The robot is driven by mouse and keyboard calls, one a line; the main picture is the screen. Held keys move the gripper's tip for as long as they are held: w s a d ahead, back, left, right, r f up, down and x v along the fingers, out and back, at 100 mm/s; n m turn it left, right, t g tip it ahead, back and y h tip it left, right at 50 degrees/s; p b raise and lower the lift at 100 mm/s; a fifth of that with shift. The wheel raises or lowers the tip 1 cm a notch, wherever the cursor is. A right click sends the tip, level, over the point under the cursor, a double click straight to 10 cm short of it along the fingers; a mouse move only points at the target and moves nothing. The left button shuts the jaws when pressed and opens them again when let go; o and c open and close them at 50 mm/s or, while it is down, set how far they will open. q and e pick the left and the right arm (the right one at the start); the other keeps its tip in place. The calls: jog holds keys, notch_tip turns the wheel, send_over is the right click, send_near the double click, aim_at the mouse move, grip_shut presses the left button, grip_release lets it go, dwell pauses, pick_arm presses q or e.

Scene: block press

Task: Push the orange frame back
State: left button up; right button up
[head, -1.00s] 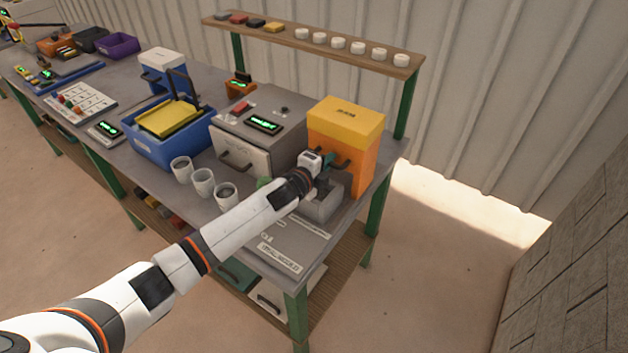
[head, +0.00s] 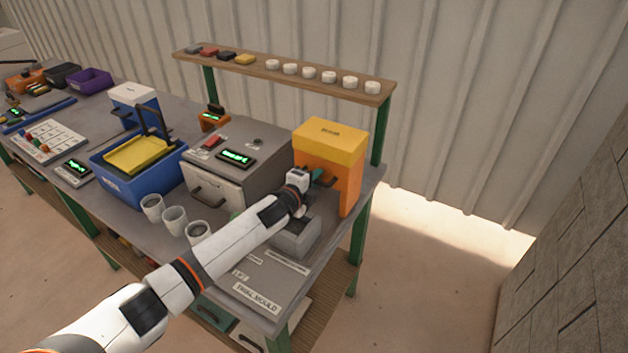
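The orange frame (head: 348,187) with a yellow top (head: 330,136) stands upright at the right end of the workbench. A grey block-shaped mould (head: 296,238) sits at its foot, partly behind my arm. My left gripper (head: 318,177) is at the front of the orange frame, around the height of its dark handle. Its fingers are small and overlap the frame, so I cannot tell whether they are open, shut or touching the handle. My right gripper is out of view.
A grey oven-like box (head: 239,165) stands left of the frame. Several white cups (head: 174,220) stand along the front, near a blue bin (head: 125,180) with a yellow tray. A wooden shelf (head: 285,72) runs behind. Floor right of the bench is clear.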

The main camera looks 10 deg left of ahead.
pick_arm(q)
jog(key=shift+s+f, duration=0.1)
jog(key=shift+s, duration=0.05)
jog(key=b+v, duration=0.2)
jog(key=v, duration=0.9)
jog(key=shift+s, duration=0.35)
jog(key=shift+a, duration=0.1)
